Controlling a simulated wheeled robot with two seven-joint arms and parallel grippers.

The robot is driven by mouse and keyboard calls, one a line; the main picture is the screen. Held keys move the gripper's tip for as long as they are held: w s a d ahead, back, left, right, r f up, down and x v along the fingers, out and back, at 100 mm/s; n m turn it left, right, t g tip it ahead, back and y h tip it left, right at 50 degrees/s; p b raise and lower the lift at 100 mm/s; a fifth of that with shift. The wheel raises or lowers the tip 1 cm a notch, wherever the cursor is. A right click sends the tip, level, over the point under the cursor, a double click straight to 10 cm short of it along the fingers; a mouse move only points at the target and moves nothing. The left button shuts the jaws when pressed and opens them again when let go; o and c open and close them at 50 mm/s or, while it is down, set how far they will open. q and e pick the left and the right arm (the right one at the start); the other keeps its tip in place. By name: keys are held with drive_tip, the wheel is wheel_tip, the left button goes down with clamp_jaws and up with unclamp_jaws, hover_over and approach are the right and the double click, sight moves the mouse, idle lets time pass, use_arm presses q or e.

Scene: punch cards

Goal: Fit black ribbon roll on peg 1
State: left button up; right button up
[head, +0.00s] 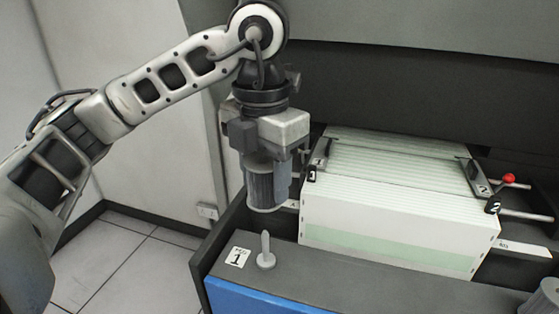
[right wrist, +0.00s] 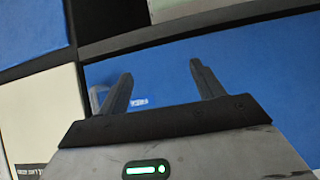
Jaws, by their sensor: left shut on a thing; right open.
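My left gripper (head: 269,172) is shut on a dark grey, ribbed cylinder, the black ribbon roll (head: 261,198). It holds the roll upright, and the fingers hide part of it. Peg 1 (head: 265,254) is a short pale grey pin on a round base, standing on the dark machine top beside a white label with a 1 (head: 238,257). In the head view the roll hangs above the peg, apart from it. My right gripper (right wrist: 161,75) is open with nothing between its fingers in the right wrist view; it is out of the head view.
A thick stack of white fanfold paper (head: 390,225) sits right of the peg, between tractor rails with a red knob (head: 508,178). Another grey ribbed cylinder (head: 544,298) is cut off at the lower right. A blue panel (right wrist: 240,70) lies beyond my right fingers.

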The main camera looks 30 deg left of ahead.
sight(265, 207)
use_arm(q)
drive_tip(key=shift+s+f+b, duration=0.25)
drive_tip(key=shift+f+b, duration=0.05)
drive_tip(key=shift+f, duration=0.15)
drive_tip(key=shift+s+f, duration=0.1)
drive_tip(key=shift+f, duration=0.2)
drive_tip(key=shift+f+b, duration=0.8)
drive_tip(key=shift+f, duration=0.05)
drive_tip(key=shift+f+b, duration=0.6)
drive_tip(key=shift+f, duration=0.1)
use_arm(e)
drive_tip(key=shift+s+a+f, duration=0.25)
drive_tip(key=shift+f, duration=0.2)
drive_tip(key=shift+s+a+f, duration=0.25)
drive_tip(key=shift+f, duration=0.2)
drive_tip(key=shift+d+f, duration=0.15)
use_arm(q)
drive_tip(key=shift+f+b, duration=0.35)
drive_tip(key=shift+b, duration=0.05)
use_arm(e)
drive_tip(key=shift+f, duration=0.4)
use_arm(q)
drive_tip(key=shift+f+b, duration=0.5)
drive_tip(key=shift+f, duration=0.05)
use_arm(e)
drive_tip(key=shift+f, duration=0.25)
